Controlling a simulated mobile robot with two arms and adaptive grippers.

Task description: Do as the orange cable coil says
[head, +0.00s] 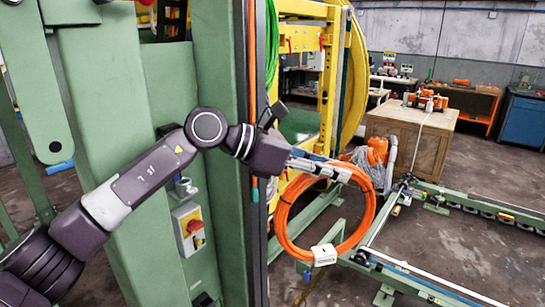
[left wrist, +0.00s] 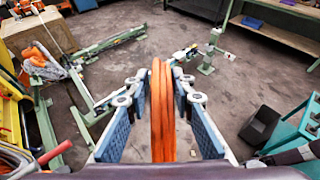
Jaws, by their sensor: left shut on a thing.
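My left gripper (head: 325,171) reaches in from the left and is shut on the top of the orange cable coil (head: 281,222). The coil hangs from the fingers as an upright ring, clear of the floor. A white label or clip (head: 325,254) sits at its bottom; I cannot read any writing on it. In the left wrist view the coil (left wrist: 161,110) is edge-on between the two blue-padded fingers of the left gripper (left wrist: 160,115). My right gripper is not in view.
Behind are a yellow frame (head: 328,60), a wooden crate (head: 415,135) and an orange machine (head: 376,152). Green rails (head: 430,285) run low at the right. Open floor lies between them.

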